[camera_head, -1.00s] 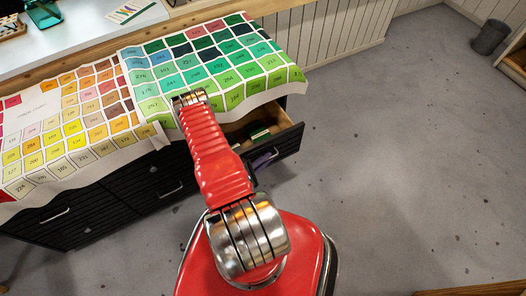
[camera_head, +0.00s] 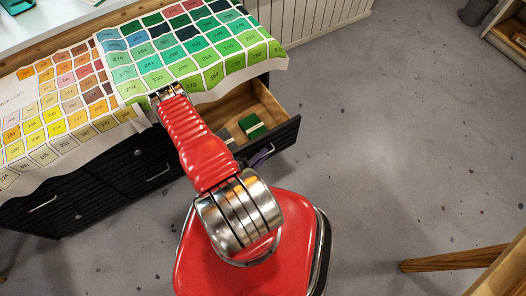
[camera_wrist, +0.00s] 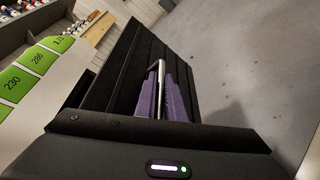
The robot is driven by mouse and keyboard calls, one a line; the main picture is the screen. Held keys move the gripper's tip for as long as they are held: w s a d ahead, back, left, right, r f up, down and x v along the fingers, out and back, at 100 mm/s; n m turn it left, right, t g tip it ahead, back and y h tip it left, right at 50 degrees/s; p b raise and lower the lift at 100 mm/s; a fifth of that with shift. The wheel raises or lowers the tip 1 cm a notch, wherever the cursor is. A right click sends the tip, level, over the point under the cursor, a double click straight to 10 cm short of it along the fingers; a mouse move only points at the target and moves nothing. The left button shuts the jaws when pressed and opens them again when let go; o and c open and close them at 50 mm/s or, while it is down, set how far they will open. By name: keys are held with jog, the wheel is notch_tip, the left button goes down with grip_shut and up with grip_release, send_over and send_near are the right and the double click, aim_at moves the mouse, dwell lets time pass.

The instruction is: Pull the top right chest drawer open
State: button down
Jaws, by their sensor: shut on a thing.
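The top right chest drawer (camera_head: 283,139) has a black front and stands well out from the chest, its wooden inside showing. In the wrist view its dark slatted front (camera_wrist: 127,66) fills the middle. A metal bar handle (camera_wrist: 158,72) crosses that front. My gripper (camera_wrist: 166,92) has purple fingers and is shut on the handle, one finger on each side of the bar. In the head view my gripper (camera_head: 262,157) is a small purple patch at the drawer front, partly hidden behind my red arm.
A green box with a pale band (camera_head: 253,127) lies in the drawer. A colour chart cloth (camera_head: 210,62) hangs over the chest top. Other black drawers (camera_head: 135,172) are shut at the left. A wooden piece of furniture (camera_head: 455,260) stands lower right. Grey floor between is clear.

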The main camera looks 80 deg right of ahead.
jog(key=c, duration=2.1)
grip_release()
jog(key=shift+w, duration=0.2)
jog(key=shift+s, duration=0.1)
jog(key=shift+r, duration=4.95)
